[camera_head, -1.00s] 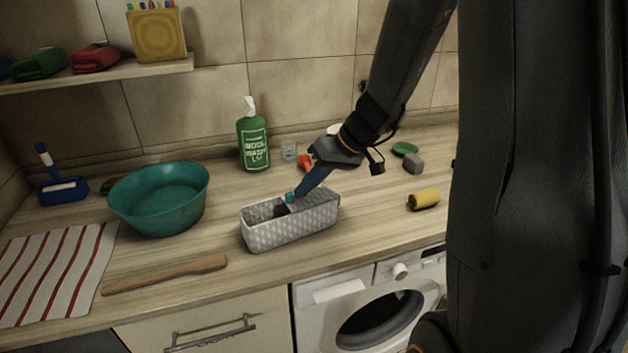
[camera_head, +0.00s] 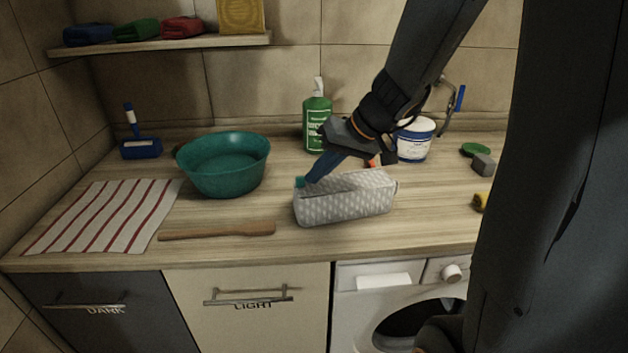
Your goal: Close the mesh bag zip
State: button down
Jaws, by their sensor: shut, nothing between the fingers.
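The grey patterned mesh bag (camera_head: 345,205) stands on the wooden counter like a long box, its long side facing me. Its top edge is partly hidden by my gripper, so I cannot tell how far the zip is closed. My gripper (camera_head: 303,183) points down and left, with its blue fingers shut at the bag's left top end. A small teal patch shows at the fingertips. I cannot tell whether it is the zip pull or part of the fingers, nor whether the tips touch the bag.
A teal basin (camera_head: 222,168) stands left of the bag, and a wooden stick (camera_head: 218,231) lies in front. A green bottle (camera_head: 317,122) and white tub (camera_head: 414,140) stand behind. A striped cloth (camera_head: 105,214) lies left.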

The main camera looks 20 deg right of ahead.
jog(key=shift+a, duration=0.25)
